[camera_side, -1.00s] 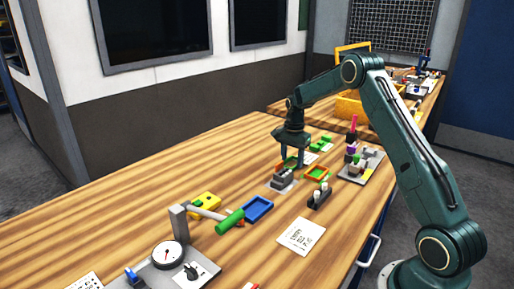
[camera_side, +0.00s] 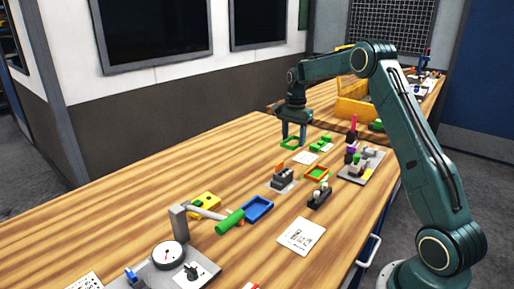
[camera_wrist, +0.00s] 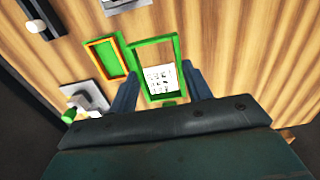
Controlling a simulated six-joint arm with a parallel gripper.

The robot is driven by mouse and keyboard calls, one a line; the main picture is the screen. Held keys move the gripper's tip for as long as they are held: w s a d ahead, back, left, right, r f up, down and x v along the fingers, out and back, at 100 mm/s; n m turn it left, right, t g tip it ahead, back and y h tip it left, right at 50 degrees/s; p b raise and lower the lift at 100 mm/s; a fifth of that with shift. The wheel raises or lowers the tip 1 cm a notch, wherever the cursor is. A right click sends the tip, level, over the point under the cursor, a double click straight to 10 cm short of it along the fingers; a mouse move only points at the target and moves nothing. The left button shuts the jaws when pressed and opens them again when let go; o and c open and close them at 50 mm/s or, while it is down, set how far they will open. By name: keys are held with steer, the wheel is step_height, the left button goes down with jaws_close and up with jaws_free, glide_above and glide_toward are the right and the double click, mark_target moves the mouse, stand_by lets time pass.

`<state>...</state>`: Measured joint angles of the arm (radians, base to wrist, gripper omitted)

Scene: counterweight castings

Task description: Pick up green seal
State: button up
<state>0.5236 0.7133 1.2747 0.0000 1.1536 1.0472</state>
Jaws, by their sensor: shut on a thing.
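The green seal is a thin rectangular green frame, seen in the side view (camera_side: 289,149) and the wrist view (camera_wrist: 137,66). My gripper (camera_side: 294,139) is shut on it, with a finger at either side in the wrist view (camera_wrist: 160,80). The seal appears held above the wooden table, at the far side of the grey block. A white marked card shows through its opening in the wrist view. The exact finger contact is too small to tell.
A grey block (camera_side: 283,181) with an orange piece stands nearer the camera. An orange-rimmed green tray (camera_side: 317,174), a dark holder (camera_side: 319,196) and a grey plate with several parts (camera_side: 361,167) lie to the right. Bare wood lies left of my gripper.

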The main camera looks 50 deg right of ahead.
step_height(320, 180, up, 12)
steer(key=shift+f, duration=0.15)
stand_by(0.7)
glide_above(282, 173)
step_height(282, 173, down, 8)
stand_by(0.5)
steer(key=shift+f, duration=0.15)
steer(key=shift+f, duration=2.1)
steer(key=shift+f, duration=1.7)
stand_by(1.3)
